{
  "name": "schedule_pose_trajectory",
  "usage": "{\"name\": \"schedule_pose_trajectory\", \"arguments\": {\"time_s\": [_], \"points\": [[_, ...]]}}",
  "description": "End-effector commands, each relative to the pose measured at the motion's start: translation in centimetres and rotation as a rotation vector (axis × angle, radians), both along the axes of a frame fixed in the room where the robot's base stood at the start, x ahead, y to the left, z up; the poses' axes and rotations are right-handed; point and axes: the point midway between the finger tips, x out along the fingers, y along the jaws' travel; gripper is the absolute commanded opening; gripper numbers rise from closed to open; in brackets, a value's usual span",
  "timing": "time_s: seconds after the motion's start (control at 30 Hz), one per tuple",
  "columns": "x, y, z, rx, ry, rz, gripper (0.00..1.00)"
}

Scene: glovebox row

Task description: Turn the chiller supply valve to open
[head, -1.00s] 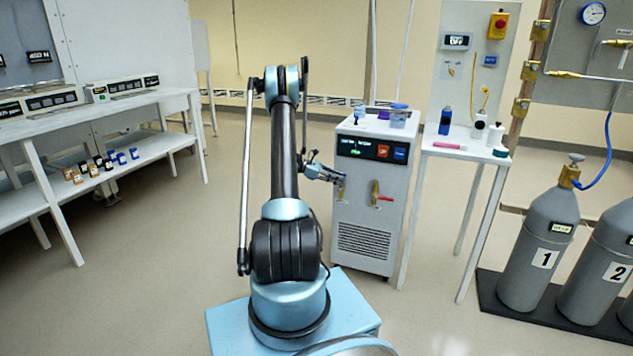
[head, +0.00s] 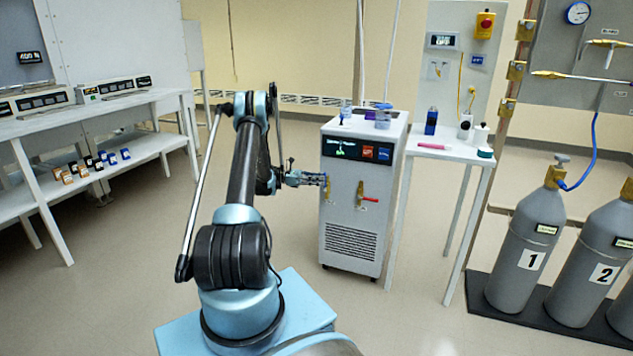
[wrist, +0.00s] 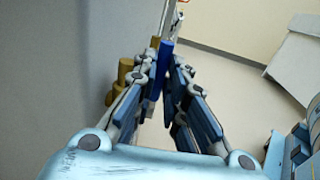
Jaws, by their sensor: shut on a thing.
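The chiller (head: 350,243) is a white-grey cabinet with a dark display panel and two brass valves on its front. The left brass valve (head: 327,193) is partly hidden by my gripper (head: 318,179). In the wrist view a blue handle (wrist: 167,54) stands between the fingers of my gripper (wrist: 162,77), which are shut on it. A brass fitting (wrist: 125,75) shows just left of the fingers. The right valve (head: 360,190) has a red handle (head: 370,199) pointing right. Any valve labels are too small to read.
A white side table (head: 455,150) with bottles stands right of the chiller. Grey gas cylinders (head: 522,255) stand farther right. A long bench (head: 85,118) with instruments is at left. Small containers (head: 383,118) sit on the chiller's top. The floor between bench and chiller is clear.

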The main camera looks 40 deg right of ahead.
Motion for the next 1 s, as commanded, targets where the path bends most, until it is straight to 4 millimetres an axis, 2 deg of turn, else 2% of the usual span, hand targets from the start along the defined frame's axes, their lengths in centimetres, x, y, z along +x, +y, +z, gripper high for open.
{"name": "schedule_pose_trajectory", "arguments": {"time_s": [0.23, 0.27, 0.33, 1.0], "points": [[0.58, 0.03, 0.07, 0.000, 0.002, 0.012, 0.00], [0.61, 0.04, 0.07, 0.000, 0.002, 0.013, 0.17], [0.60, 0.07, 0.08, 0.000, 0.002, 0.012, 0.32], [-0.06, -0.11, 0.08, 0.001, 0.001, -0.001, 0.32]]}}
